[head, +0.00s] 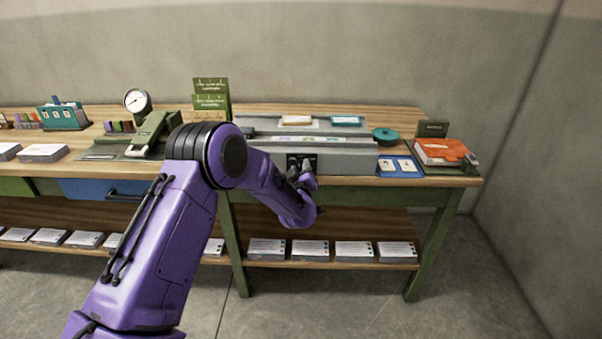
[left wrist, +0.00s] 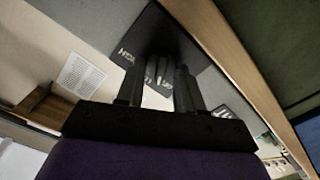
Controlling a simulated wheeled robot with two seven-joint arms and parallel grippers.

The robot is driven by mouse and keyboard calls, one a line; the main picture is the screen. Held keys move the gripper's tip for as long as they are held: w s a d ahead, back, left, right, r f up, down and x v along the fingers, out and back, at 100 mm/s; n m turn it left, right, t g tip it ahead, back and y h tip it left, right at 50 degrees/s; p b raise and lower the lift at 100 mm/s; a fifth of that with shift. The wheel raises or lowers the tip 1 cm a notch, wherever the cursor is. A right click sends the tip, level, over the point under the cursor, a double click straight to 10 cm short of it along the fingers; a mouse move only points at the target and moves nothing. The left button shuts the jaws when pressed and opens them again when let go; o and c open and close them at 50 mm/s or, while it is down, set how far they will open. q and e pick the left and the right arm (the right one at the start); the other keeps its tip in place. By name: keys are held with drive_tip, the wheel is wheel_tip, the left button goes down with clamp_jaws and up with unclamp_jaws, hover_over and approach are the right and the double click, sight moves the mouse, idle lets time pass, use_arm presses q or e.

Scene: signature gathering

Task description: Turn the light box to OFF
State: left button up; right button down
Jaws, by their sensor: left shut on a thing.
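The light box (head: 345,162) is a long grey box on the right half of the wooden table, with slips lying on its top. A dark control plate (left wrist: 180,45) with pale lettering is on its front, and the left wrist view shows it close up. My left gripper (head: 303,174) is at this plate at the front of the box. In the left wrist view its two fingers (left wrist: 158,78) are shut on a small dark knob (left wrist: 158,66) with a pale edge. The fingers hide part of the knob and lettering, so I cannot read its setting.
A teal round object (head: 385,136), a blue tray (head: 399,167) and an orange book (head: 440,151) are right of the box. A green press (head: 150,135) and a dial gauge (head: 137,101) stand left. Paper stacks (head: 310,250) fill the lower shelf. The floor in front is clear.

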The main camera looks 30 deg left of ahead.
use_arm(q)
drive_tip(key=shift+f+n+b, duration=0.15)
drive_tip(key=shift+n+b, duration=0.45)
drive_tip(key=shift+n, duration=1.1)
drive_tip(key=o, duration=1)
drive_tip(key=shift+s, duration=0.1)
drive_tip(key=b+v, duration=0.1)
drive_tip(key=v, duration=0.9)
drive_tip(key=shift+s+d, duration=0.15)
drive_tip(key=shift+d, duration=0.05)
